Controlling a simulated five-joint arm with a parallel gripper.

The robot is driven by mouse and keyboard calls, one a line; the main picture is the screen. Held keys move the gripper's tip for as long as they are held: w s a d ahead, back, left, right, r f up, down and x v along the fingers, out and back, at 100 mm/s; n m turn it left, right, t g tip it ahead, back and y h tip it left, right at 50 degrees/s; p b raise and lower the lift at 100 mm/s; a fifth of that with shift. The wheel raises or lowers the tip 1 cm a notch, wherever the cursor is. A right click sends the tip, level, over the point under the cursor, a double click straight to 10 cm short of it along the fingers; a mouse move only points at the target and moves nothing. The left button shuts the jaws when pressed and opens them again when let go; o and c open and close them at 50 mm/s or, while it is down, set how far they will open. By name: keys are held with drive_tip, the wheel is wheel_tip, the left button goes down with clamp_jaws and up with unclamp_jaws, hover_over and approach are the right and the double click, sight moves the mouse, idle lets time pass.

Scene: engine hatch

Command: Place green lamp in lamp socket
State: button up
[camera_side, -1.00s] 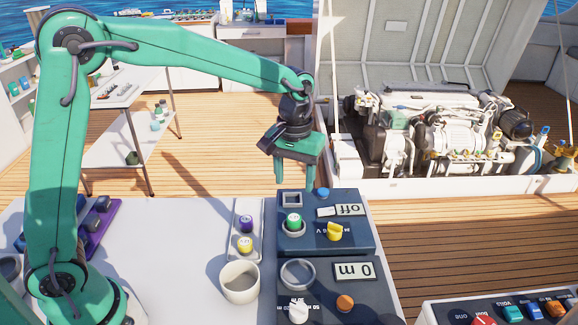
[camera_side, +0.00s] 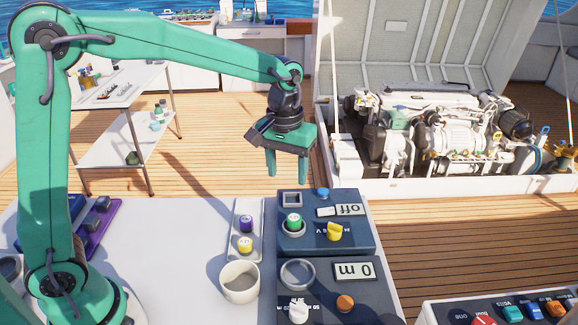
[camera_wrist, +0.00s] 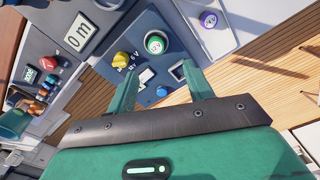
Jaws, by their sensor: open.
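The green lamp (camera_side: 293,222) sits upright in a round ring on the upper dark blue panel (camera_side: 352,241). I take that ring to be the lamp socket. The lamp also shows in the wrist view (camera_wrist: 155,43), just beyond my fingers. My gripper (camera_side: 286,164) is open and empty, hanging above and behind the panel's far edge, apart from the lamp. In the wrist view its two green fingers (camera_wrist: 162,85) are spread with nothing between them.
A white tray (camera_side: 250,207) left of the panel holds a purple lamp (camera_side: 246,222) and a yellow lamp (camera_side: 245,244). A white cup (camera_side: 239,281) stands in front of it. The panel carries a yellow knob (camera_side: 334,231) and blue button (camera_side: 322,194). The white tabletop (camera_side: 170,245) is largely clear.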

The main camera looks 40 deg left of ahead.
drive_tip(key=s+a+r+m+t, duration=0.1)
drive_tip(key=s+a, duration=0.3)
drive_tip(key=s, duration=0.6)
drive_tip(key=s+a+r+m+t, duration=0.2)
drive_tip(key=s+a+r+t, duration=0.2)
drive_tip(key=s, duration=0.6)
drive_tip(key=shift+s+a+r+m, duration=0.15)
drive_tip(key=shift+s+a+m, duration=0.15)
drive_tip(key=shift+a, duration=0.1)
